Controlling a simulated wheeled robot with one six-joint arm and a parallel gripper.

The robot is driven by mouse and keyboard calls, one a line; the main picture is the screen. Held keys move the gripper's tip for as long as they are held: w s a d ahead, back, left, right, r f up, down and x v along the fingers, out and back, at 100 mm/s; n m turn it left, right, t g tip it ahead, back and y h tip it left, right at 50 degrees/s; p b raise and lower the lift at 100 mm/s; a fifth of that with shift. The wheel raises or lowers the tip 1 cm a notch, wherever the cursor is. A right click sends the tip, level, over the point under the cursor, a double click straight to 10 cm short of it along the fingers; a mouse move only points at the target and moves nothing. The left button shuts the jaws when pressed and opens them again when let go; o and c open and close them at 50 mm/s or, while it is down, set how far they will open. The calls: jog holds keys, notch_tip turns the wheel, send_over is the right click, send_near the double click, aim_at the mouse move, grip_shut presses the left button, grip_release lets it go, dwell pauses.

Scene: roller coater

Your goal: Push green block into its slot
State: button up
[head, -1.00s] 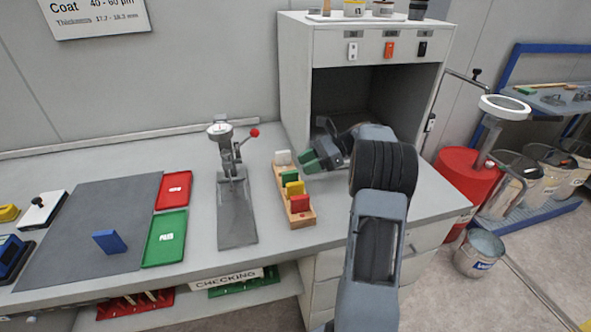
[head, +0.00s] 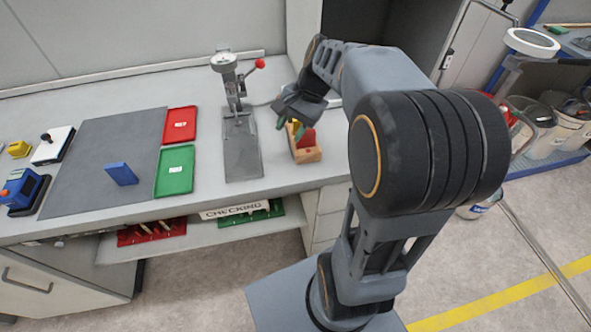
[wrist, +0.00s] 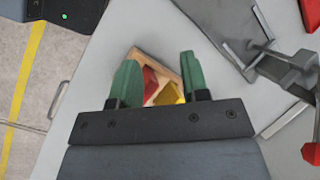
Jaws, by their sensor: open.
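The wooden slotted block holder (head: 308,156) stands on the bench right of the test stand. Its red block (head: 307,138) and yellow block (head: 296,127) show beside my gripper (head: 290,126), which is over the holder's far part. In the wrist view, my gripper (wrist: 158,76) has its two green fingers spread apart. Between them show the holder's wooden rim (wrist: 163,62), the red block (wrist: 151,83) and the yellow block (wrist: 168,94). I cannot make out the green block now; my gripper hides the holder's far end. Nothing is visibly held.
The test stand (head: 241,150) with its red-knobbed lever (head: 259,63) is close to the left of my gripper. A red tray (head: 180,125) and a green tray (head: 174,173) lie farther left, beside a grey mat (head: 100,150) with a blue block (head: 121,174).

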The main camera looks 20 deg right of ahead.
jog(key=s+a+f+n+t+h, duration=0.1)
jog(key=s+a+f+n+h, duration=0.1)
jog(key=s+n, duration=0.3)
jog(key=s+a+f+n+t+h, duration=0.1)
jog(key=s+f+n+h, duration=0.1)
jog(key=s+n, duration=0.3)
jog(key=shift+s+a+t+h, duration=0.15)
jog(key=shift+a+t+h, duration=0.2)
jog(key=shift+t+h, duration=0.05)
